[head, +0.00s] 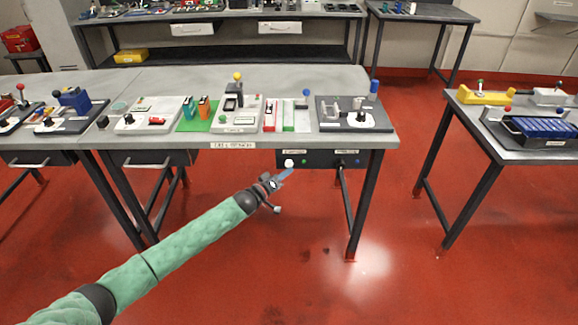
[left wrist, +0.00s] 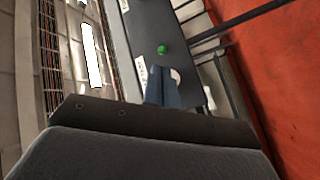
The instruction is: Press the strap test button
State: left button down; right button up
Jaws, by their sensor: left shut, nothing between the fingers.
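A dark panel (head: 322,158) hangs under the front edge of the bench. My right gripper is not in view.
The bench top (head: 300,80) above holds several battery fixtures and trays. A drawer (head: 145,158) sits left of the panel, and a bench leg (head: 357,205) stands to its right. Another table (head: 515,155) stands at the right. The red floor (head: 250,270) in front is clear.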

pick_arm(q)
jog(key=shift+w, duration=0.2)
dwell(0.4)
jog(key=shift+w, duration=0.25)
jog(key=shift+w+r+b, duration=0.1)
jog(key=shift+w+b, duration=0.35)
jog(key=shift+w, duration=0.1)
dwell(1.0)
dwell(0.3)
jog(key=shift+s+p, duration=0.6)
jog(key=shift+s, duration=0.4)
jog(key=s+p, duration=0.2)
jog(key=s, duration=0.3)
jog(key=shift+p, duration=0.35)
